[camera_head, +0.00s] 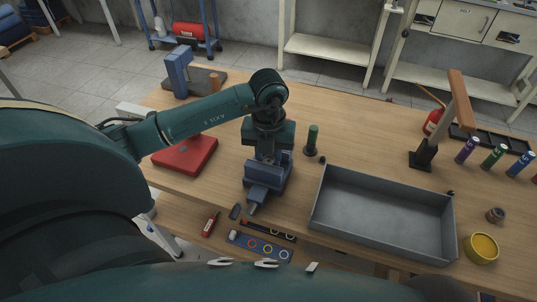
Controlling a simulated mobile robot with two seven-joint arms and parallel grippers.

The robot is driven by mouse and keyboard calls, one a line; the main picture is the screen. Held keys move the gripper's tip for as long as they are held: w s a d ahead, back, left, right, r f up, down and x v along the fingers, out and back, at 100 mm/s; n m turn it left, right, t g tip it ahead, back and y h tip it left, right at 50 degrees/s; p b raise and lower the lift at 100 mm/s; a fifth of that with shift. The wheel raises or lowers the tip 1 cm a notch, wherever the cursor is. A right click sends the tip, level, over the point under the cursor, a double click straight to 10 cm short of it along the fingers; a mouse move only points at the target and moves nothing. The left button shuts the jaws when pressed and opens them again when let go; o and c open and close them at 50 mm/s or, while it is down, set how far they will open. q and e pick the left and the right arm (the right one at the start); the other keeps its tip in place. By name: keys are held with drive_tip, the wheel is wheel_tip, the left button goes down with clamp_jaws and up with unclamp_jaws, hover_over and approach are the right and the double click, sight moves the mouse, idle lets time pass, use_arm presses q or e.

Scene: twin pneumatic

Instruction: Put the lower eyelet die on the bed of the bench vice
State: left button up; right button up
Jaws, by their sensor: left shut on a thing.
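The blue bench vice (262,176) stands near the middle of the wooden bench, with its screw end toward me. My left gripper (268,157) reaches in from the left and points down just above the vice. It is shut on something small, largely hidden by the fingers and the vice. I cannot make out the lower eyelet die clearly, nor tell whether what I hold touches the vice bed. My right gripper is not in view.
A grey tray (383,232) lies right of the vice. A green-handled tool (312,138) stands upright close to the vice's right. A blue strip with rings (260,248) lies in front. Spray cans (494,156) stand far right.

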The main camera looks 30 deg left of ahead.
sight(269, 161)
use_arm(q)
drive_tip(key=shift+f, duration=0.2)
drive_tip(key=o, duration=0.7)
drive_tip(key=shift+r, duration=0.1)
drive_tip(key=o, duration=0.4)
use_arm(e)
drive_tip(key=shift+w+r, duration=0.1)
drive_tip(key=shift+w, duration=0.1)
use_arm(q)
drive_tip(key=shift+r, duration=0.6)
wheel_tip(269, 161, up, 11)
drive_tip(key=shift+r, duration=0.1)
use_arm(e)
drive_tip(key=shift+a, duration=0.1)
